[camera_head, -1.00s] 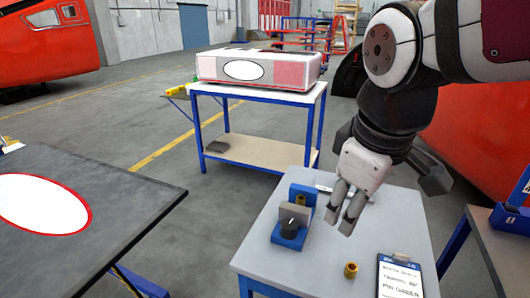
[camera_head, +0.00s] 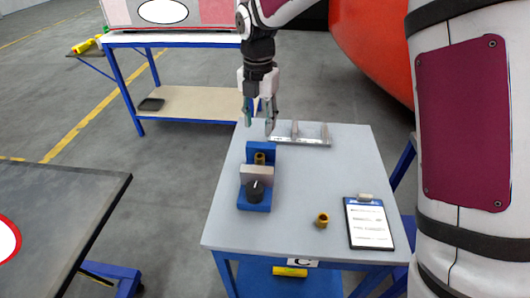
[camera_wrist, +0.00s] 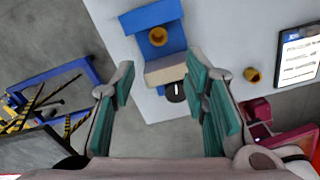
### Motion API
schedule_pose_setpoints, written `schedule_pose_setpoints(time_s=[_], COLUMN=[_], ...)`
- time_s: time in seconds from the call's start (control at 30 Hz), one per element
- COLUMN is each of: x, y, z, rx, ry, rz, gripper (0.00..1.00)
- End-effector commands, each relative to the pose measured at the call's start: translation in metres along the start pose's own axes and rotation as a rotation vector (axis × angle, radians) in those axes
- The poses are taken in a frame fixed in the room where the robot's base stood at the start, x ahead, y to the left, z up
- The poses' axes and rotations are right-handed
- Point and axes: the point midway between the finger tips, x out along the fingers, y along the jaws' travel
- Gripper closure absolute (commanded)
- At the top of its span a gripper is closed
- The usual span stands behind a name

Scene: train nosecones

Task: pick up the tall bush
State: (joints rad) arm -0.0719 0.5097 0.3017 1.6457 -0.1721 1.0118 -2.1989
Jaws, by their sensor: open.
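One brass bush (camera_head: 259,158) stands in the blue fixture (camera_head: 255,204), behind its beige block and black knob. It also shows in the wrist view (camera_wrist: 158,37). A second brass bush (camera_head: 321,220) stands loose on the grey table, and shows at the right in the wrist view (camera_wrist: 252,75). I cannot tell for sure which is the taller. My gripper (camera_head: 258,126) is open and empty, pointing down near the table's back left edge, behind the fixture in the head view. Its teal-padded fingers are wide apart in the wrist view and touch neither bush.
A metal plate with upright posts (camera_head: 300,134) lies at the table's back, close right of my gripper. A clipboard (camera_head: 369,222) lies at the right. The table (camera_head: 295,188) is clear between. A yellow object (camera_head: 290,271) sits on the lower shelf.

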Motion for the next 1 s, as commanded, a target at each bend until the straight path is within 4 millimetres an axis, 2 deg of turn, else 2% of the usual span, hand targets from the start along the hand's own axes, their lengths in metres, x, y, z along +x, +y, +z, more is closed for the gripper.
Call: schedule_pose_setpoints(time_s=[0.4, 0.7, 1.0], x=[0.068, 0.091, 0.130], y=[0.000, 0.000, -0.001], z=[-0.001, -0.001, 0.000], rx=[-0.010, -0.008, -0.008], ry=[0.003, 0.002, 0.001], rz=[-0.003, -0.002, -0.001], gripper=[0.59, 0.59, 0.59])
